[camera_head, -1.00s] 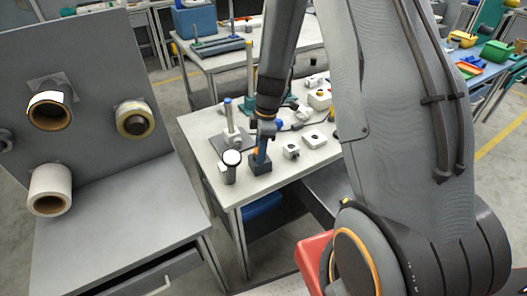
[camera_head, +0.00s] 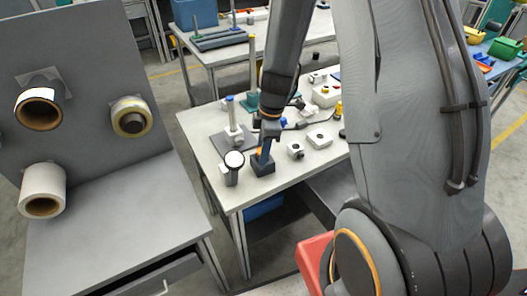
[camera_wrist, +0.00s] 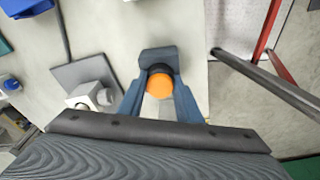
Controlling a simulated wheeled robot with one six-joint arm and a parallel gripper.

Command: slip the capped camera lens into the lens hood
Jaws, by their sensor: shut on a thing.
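The capped camera lens shows in the wrist view as an orange cap (camera_wrist: 160,83) with a black rim, between the two blue fingers of my gripper (camera_wrist: 161,92). My gripper is shut on it. A dark blue block, which looks like the lens hood (camera_head: 262,168), stands on the table directly under the gripper. In the wrist view the hood (camera_wrist: 158,54) shows just past the fingertips. The lens's lower end is hidden, so I cannot tell how far it is inside.
A dark cylinder with a white top (camera_head: 234,162) stands close left of the hood. A grey plate with a blue-topped post (camera_head: 231,115) is behind it. Small white blocks (camera_head: 319,138) lie to the right. A grey bench (camera_head: 120,225) with tape rolls is at left.

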